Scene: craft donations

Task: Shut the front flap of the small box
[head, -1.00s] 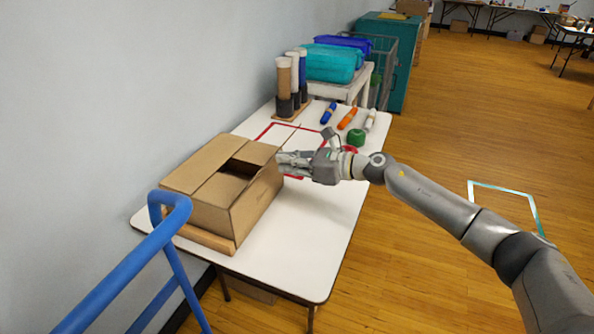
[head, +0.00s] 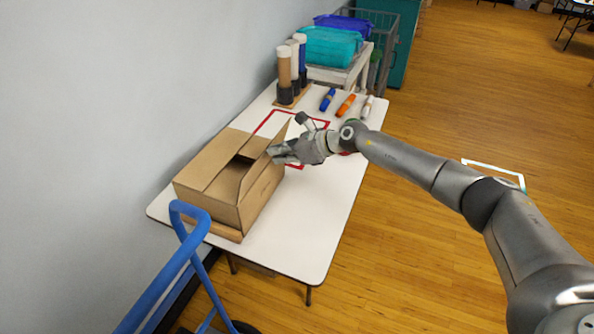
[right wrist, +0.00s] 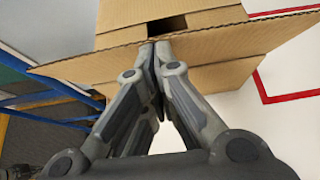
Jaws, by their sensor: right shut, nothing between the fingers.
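The small cardboard box (head: 212,177) stands on the white table near the wall. Part of its top is covered by flaps, and a dark gap shows between them. The front flap (head: 256,172), on the side toward my right arm, stands up at a slant. My right gripper (head: 271,154) is shut and empty at the flap's upper edge. In the right wrist view the fingertips (right wrist: 157,42) meet the flap's edge (right wrist: 100,55), seeming to touch it. The fingers hide part of the flap. My left gripper is out of view.
A blue tubular rail (head: 170,275) stands in front of the box. A red outline (head: 318,125), several markers (head: 346,104) and upright tubes (head: 285,75) lie beyond on the table (head: 300,235). The table's right front is clear.

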